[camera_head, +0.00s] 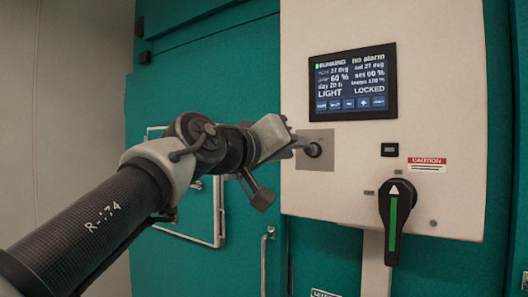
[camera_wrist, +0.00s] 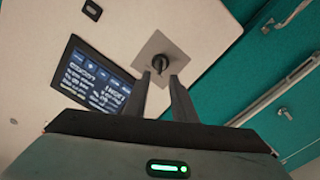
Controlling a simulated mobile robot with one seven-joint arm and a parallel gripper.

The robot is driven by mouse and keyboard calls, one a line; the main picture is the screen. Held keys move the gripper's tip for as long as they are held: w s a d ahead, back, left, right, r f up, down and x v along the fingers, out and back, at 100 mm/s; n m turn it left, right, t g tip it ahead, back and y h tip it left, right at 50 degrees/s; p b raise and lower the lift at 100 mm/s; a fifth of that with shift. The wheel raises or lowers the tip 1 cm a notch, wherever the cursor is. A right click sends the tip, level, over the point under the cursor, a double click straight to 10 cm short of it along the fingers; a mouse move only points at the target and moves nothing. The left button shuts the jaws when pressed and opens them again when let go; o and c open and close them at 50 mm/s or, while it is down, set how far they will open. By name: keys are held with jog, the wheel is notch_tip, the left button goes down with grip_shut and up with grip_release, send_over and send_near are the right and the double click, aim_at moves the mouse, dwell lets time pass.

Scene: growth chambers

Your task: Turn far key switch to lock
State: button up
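The key switch (camera_head: 314,150) is a dark round knob on a square grey metal plate (camera_head: 325,136), set in the white control panel below the screen. In the wrist view the key switch (camera_wrist: 160,63) shows upside down on its tilted plate (camera_wrist: 153,46). My gripper (camera_head: 303,144) reaches in from the left, its tips close to the switch. In the wrist view my gripper (camera_wrist: 161,77) is open, and the switch appears just beyond and between the two fingertips. I cannot tell whether the fingers touch it. The fingers partly hide the plate in the head view.
The screen (camera_head: 350,84) above reads RUNNING, no alarm, LIGHT and LOCKED. A black rotary handle (camera_head: 396,222) with a green stripe sits lower right, under a red caution label (camera_head: 427,164). A small framed door (camera_head: 205,215) is behind my arm on the teal cabinet.

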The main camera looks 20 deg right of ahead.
jog(key=v, duration=1)
jog(key=shift+s+a, duration=0.25)
